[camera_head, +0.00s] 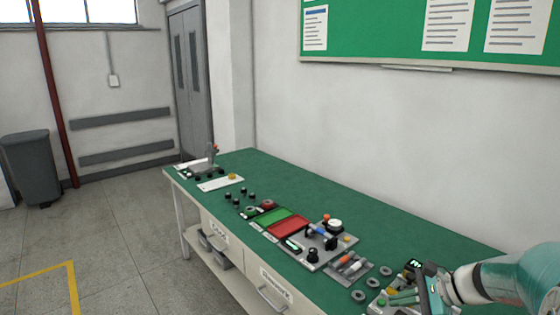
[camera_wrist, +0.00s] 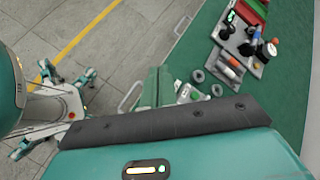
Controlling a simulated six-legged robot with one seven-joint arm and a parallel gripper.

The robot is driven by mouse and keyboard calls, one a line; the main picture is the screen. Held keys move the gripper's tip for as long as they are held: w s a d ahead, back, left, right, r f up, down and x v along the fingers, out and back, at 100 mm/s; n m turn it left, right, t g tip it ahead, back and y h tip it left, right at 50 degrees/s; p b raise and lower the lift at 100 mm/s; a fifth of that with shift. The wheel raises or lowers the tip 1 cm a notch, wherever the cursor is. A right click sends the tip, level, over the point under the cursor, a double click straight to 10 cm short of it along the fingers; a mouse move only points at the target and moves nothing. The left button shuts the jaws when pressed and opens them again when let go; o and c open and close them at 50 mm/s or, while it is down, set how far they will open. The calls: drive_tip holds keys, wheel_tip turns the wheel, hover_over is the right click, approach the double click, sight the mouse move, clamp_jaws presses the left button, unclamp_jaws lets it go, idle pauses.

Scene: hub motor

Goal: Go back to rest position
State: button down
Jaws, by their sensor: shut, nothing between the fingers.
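My gripper (camera_head: 396,299) is at the lower right of the head view, low over the near right part of the green-topped workbench (camera_head: 400,228). Its teal fingers are shut with nothing between them. They point left, over a small grey panel that they partly hide. My teal and white arm reaches in from the right edge. In the wrist view, my own teal casing and a dark pad fill the lower part and hide much of the bench.
A plate with knobs (camera_head: 318,245), red tray (camera_head: 288,227), green tray (camera_head: 268,217) and grey rings (camera_head: 358,296) lie on the bench. A bin (camera_head: 32,165) stands at the far left. The floor (camera_head: 110,235) left of the bench is clear.

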drive_tip(key=s+a+r+n+h, duration=0.4)
drive_tip(key=s+a+n, duration=0.2)
drive_tip(key=s+n, duration=0.3)
drive_tip(key=s+a+r+n+h, duration=0.4)
drive_tip(key=s+a+n, duration=0.3)
drive_tip(key=s+n, duration=0.2)
drive_tip(key=shift+s+a+r, duration=0.15)
drive_tip(key=shift+s+a, duration=0.1)
drive_tip(key=shift+s, duration=0.3)
